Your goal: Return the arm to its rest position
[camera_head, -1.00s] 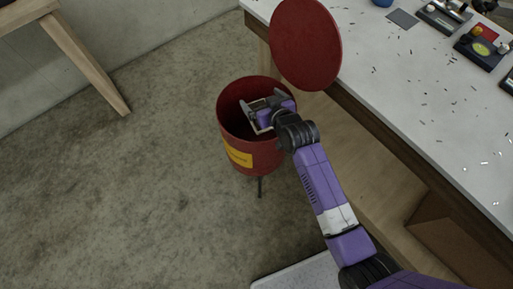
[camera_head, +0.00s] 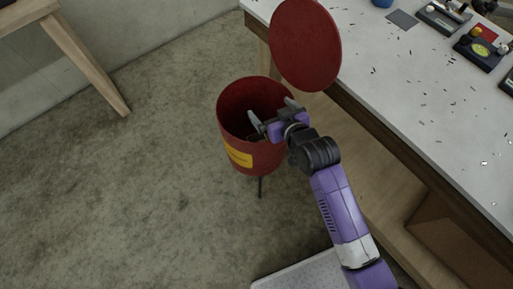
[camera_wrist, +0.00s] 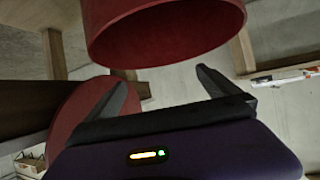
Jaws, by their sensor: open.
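My gripper (camera_head: 270,113) is open, at the right side of the red bin's mouth in the head view. Nothing shows between its fingers. My purple arm reaches up from the lower right. In the wrist view my gripper (camera_wrist: 160,90) shows its two dark fingers spread apart, with the bin above them. The red bin (camera_head: 236,140) stands upright on a stand, with a yellow label on its front. Its inside is dark and I cannot see what lies in it.
A round red lid (camera_head: 305,45) stands raised beside the bin, close to the workbench edge. The white-topped workbench (camera_head: 400,75) on the right carries small dark scraps and several devices. A wooden table (camera_head: 85,65) is at the upper left. The concrete floor (camera_head: 130,190) on the left is clear.

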